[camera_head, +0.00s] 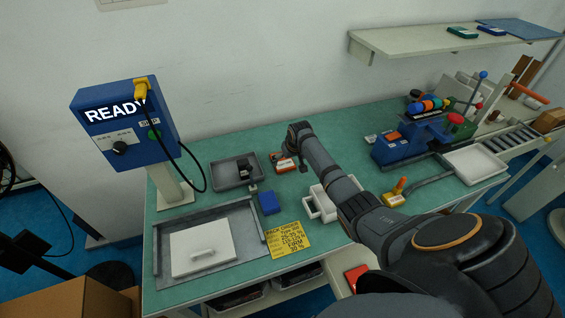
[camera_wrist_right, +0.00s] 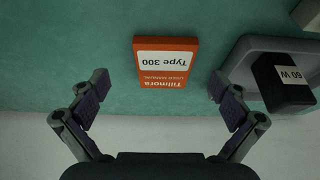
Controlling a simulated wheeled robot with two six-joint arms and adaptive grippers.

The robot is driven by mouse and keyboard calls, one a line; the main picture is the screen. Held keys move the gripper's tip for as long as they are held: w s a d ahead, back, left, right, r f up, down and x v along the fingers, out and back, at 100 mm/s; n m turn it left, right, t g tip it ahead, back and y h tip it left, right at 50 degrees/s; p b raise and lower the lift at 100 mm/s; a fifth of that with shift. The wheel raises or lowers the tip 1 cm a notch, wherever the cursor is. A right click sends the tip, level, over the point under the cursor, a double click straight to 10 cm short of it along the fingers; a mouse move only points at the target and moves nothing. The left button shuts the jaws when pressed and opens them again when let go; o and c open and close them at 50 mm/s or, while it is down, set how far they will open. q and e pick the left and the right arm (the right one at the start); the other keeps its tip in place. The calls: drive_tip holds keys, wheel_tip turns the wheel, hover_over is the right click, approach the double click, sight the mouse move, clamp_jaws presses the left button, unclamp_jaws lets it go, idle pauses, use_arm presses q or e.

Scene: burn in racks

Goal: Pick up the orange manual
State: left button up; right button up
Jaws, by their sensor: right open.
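The orange manual, with a white label reading "Type 300", lies on the green bench top near the wall. It shows in the head view (camera_head: 282,163) and upside down in the right wrist view (camera_wrist_right: 166,62). My right gripper (camera_wrist_right: 159,87) is open and empty. In the wrist view the manual lies beyond the fingertips, roughly centred between them, and I see no contact. In the head view my right gripper (camera_head: 290,148) is over the manual and partly covers it. My left gripper is not in view.
A grey tray (camera_head: 226,184) holding a black "60 W" block (camera_wrist_right: 284,84) is close beside the manual. A blue "READY" station (camera_head: 120,128) stands left.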

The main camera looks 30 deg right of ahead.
sight(285, 165)
drive_tip(key=x, duration=0.2)
drive_tip(key=b+x, duration=0.1)
drive_tip(key=x, duration=0.1)
drive_tip(key=shift+w+a, duration=0.3)
drive_tip(key=shift+w, duration=0.05)
drive_tip(key=shift+w+d+f, duration=0.1)
drive_tip(key=shift+w+f, duration=0.1)
drive_tip(key=shift+f, duration=0.15)
drive_tip(key=shift+s+r, duration=0.1)
drive_tip(key=shift+c, duration=1.1)
drive_tip(key=c, duration=1)
